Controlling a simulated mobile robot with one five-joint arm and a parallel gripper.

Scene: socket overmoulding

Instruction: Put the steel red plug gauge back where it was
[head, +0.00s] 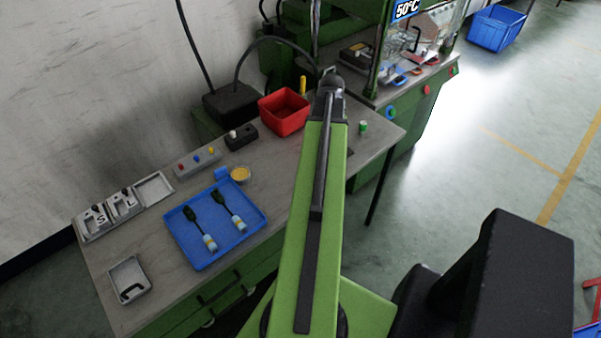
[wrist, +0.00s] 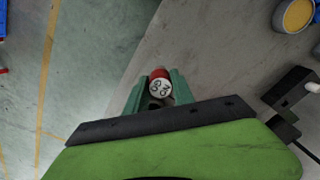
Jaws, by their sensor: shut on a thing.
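In the wrist view, the steel plug gauge (wrist: 160,84) shows its round pale end with dark markings and a red band behind it. My gripper (wrist: 159,92) is shut on it, with a green finger on each side. The gauge is held over the grey worktop (wrist: 205,60), near the worktop's edge; its height above the surface cannot be told. In the head view, my green arm reaches over the bench and hides the gripper and gauge.
The bench bears a blue tray (head: 187,248) with two dark-handled parts, a lettered holder (head: 110,222), a small grey tray (head: 117,272), a red bin (head: 283,124) and a black block (head: 240,137). A small green object (head: 363,127) shows near the right edge.

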